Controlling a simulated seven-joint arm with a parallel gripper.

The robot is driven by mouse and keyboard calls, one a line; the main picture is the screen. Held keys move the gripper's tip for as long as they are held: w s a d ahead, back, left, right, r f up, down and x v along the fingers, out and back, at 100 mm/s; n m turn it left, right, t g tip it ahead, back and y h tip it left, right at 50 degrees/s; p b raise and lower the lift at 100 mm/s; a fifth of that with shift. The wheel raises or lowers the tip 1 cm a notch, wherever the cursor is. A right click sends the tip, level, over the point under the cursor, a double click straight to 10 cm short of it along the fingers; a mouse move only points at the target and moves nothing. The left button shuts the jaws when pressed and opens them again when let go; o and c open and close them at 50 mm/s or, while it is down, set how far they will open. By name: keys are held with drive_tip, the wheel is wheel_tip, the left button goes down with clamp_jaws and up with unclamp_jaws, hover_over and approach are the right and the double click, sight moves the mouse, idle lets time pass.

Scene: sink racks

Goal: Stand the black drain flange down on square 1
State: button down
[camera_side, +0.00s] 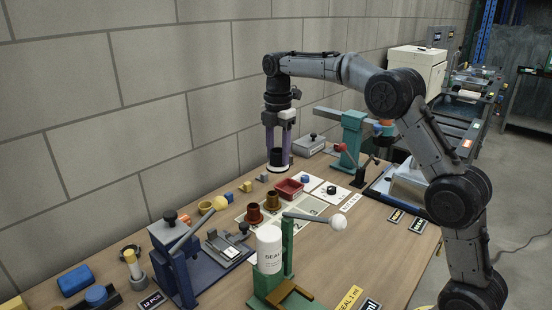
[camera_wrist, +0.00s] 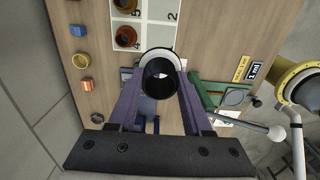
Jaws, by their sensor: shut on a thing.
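My gripper (camera_side: 279,147) is shut on the black drain flange (camera_side: 277,157), with a purple finger on each side of it. In the side view the flange looks upright, with a pale ring around its lower end; its height above the table is hard to tell. In the wrist view the flange (camera_wrist: 160,77) sits between the fingertips (camera_wrist: 160,82), and I look into its dark opening. The numbered mat (camera_side: 310,207) lies in front of the gripper. I cannot make out square 1.
A green press (camera_side: 288,245) with a white-knobbed lever, a white bottle (camera_side: 269,250) and a blue press (camera_side: 175,262) stand nearer the camera. The block wall (camera_side: 190,100) is behind.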

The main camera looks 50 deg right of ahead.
hover_over(278, 220)
drive_tip(key=s+a, duration=0.4)
drive_tip(key=a, duration=0.1)
wheel_tip(278, 220, down, 20)
drive_tip(key=shift+d, duration=0.1)
drive_tip(key=shift+f, duration=1.15)
idle(1.5)
drive_tip(key=shift+c, duration=1.3)
unclamp_jaws()
wheel_tip(278, 220, up, 14)
